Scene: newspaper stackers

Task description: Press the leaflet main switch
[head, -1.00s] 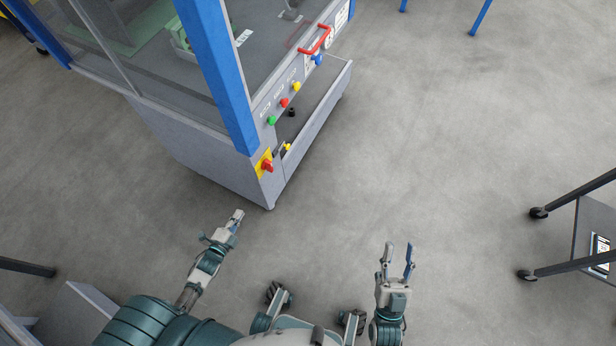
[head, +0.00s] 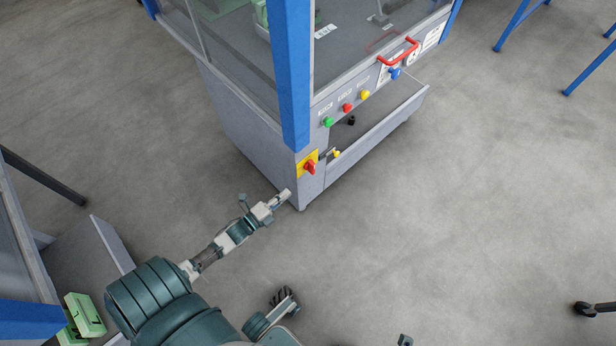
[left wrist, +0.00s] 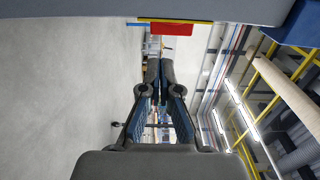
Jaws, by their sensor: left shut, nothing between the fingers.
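The main switch is a red rotary knob (head: 310,167) on a yellow plate (head: 301,160), at the lower corner of the grey machine (head: 245,120). My left gripper (head: 287,194) is shut and empty. In the head view it appears just below and left of the knob, close to the machine's corner; whether it touches the machine I cannot tell. In the left wrist view the closed fingers (left wrist: 159,72) point ahead, and the red knob (left wrist: 171,29) with a yellow strip shows just above their tips. Of my right gripper, at most a small tip shows at the bottom edge.
Green (head: 328,122), red (head: 347,107) and yellow (head: 365,95) buttons line the machine's front. A red handle (head: 398,50) and a blue knob (head: 395,73) are farther along. An open tray (head: 375,125) sticks out below. Grey floor (head: 470,230) is free at the right.

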